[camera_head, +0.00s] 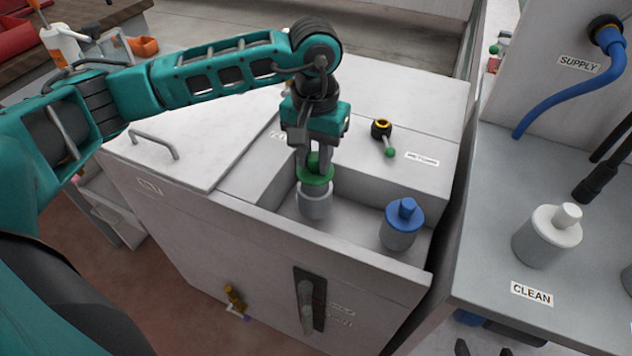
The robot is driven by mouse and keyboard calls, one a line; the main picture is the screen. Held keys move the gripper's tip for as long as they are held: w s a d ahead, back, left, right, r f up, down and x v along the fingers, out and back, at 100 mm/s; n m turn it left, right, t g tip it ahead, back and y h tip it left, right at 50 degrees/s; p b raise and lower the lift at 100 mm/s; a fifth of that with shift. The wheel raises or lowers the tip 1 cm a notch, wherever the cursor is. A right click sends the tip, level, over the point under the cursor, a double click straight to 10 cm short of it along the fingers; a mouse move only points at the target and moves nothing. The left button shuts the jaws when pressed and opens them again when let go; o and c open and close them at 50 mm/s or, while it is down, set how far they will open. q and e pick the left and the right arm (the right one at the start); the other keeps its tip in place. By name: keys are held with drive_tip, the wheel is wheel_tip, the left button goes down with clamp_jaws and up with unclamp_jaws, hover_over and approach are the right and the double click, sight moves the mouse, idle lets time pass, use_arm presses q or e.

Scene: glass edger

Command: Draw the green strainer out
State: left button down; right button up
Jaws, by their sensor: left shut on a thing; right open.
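The green strainer (316,174) has a green cap and knob on a light grey cylindrical body (315,201). It stands upright in the left part of the recessed trough (352,206) in the white machine top. My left gripper (315,157) comes down from above and is shut on the green knob; its fingers hide part of the knob. I cannot tell whether the strainer's bottom touches the trough floor. My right gripper (484,349) shows only as dark fingertips at the bottom edge, open and apart from the strainer.
A blue-capped strainer (402,224) stands in the trough's right part. A valve with a green-tipped lever (383,135) sits behind, by a label. A white-capped canister (547,236) stands on the right bench by the CLEAN label (531,293). A blue SUPPLY hose (570,95) hangs at upper right.

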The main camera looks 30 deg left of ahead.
use_arm(q)
drive_tip(key=shift+r+p, duration=1.1)
drive_tip(key=shift+r, duration=1.35)
drive_tip(key=shift+r+p, duration=0.9)
drive_tip(key=shift+r, duration=1.1)
